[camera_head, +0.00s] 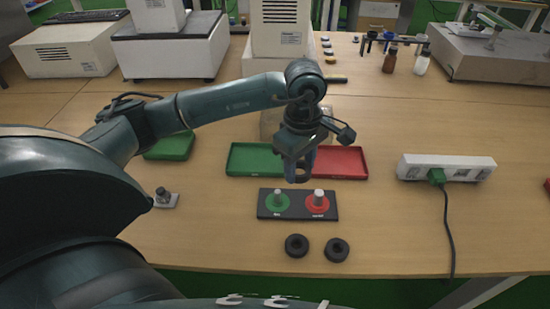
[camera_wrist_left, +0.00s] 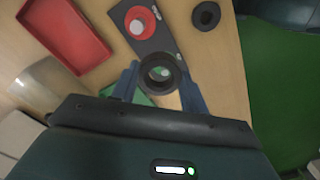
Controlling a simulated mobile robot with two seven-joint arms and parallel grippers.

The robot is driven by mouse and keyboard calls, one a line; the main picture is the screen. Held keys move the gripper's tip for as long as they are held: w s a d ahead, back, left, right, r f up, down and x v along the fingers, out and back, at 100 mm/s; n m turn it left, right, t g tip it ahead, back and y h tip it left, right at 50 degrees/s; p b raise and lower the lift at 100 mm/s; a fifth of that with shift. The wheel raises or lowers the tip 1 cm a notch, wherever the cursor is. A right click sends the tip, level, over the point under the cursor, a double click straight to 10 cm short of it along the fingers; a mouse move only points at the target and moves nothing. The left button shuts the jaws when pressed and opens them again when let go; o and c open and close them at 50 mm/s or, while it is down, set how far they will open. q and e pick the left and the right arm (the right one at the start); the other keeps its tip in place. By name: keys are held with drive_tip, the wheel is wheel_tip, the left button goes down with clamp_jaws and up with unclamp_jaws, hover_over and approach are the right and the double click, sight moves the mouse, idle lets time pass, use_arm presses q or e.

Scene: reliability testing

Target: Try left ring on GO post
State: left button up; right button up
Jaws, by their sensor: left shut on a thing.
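My left gripper (camera_head: 298,174) is shut on a dark ring (camera_wrist_left: 158,74), held above and behind the black board (camera_head: 268,212) in the head view. The board bears a green disc (camera_head: 270,205) with a pale post (camera_head: 277,197) and a red disc (camera_head: 309,206) with a pale post (camera_head: 318,196). In the left wrist view, the ring sits between the fingers; something greenish shows through its hole. The green disc is mostly hidden there. The ring looks apart from the posts. Two more dark rings (camera_head: 296,245) (camera_head: 337,250) lie in front of the board.
A green tray (camera_head: 233,170) and a red tray (camera_head: 358,177) stand behind the board. A white power strip (camera_head: 445,162) with a dark cable is at right. A small metal post on a plate (camera_head: 165,199) and a green box (camera_head: 170,148) are at left. Bottles stand at the back.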

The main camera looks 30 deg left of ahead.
sight(278, 191)
use_arm(q)
drive_tip(key=n, duration=0.4)
drive_tip(key=a+f+n+p, duration=0.1)
drive_tip(key=n, duration=0.3)
drive_tip(key=a+n+p, duration=0.1)
drive_tip(key=n, duration=0.2)
drive_tip(key=shift+s+a+f+n, duration=0.15)
drive_tip(key=shift+a+f+n, duration=0.05)
drive_tip(key=shift+n, duration=0.2)
drive_tip(key=n, duration=0.3)
drive_tip(key=a+f+n+p, duration=0.1)
drive_tip(key=n, duration=0.2)
drive_tip(key=a+n, duration=0.1)
drive_tip(key=n, duration=0.2)
drive_tip(key=shift+s+a+f, duration=0.15)
drive_tip(key=shift+s+f, duration=0.05)
drive_tip(key=shift+s, duration=0.1)
drive_tip(key=shift+a+f+n, duration=0.1)
drive_tip(key=shift+f+n, duration=0.15)
drive_tip(key=shift+n, duration=0.25)
drive_tip(key=shift+f+b, duration=0.4)
drive_tip(key=shift+f, duration=0.15)
drive_tip(key=shift+f+b, duration=0.55)
drive_tip(key=shift+f, duration=0.65)
use_arm(e)
drive_tip(key=shift+w+r+n, duration=0.1)
drive_tip(key=shift+r+n, duration=0.2)
drive_tip(key=shift+r, duration=0.3)
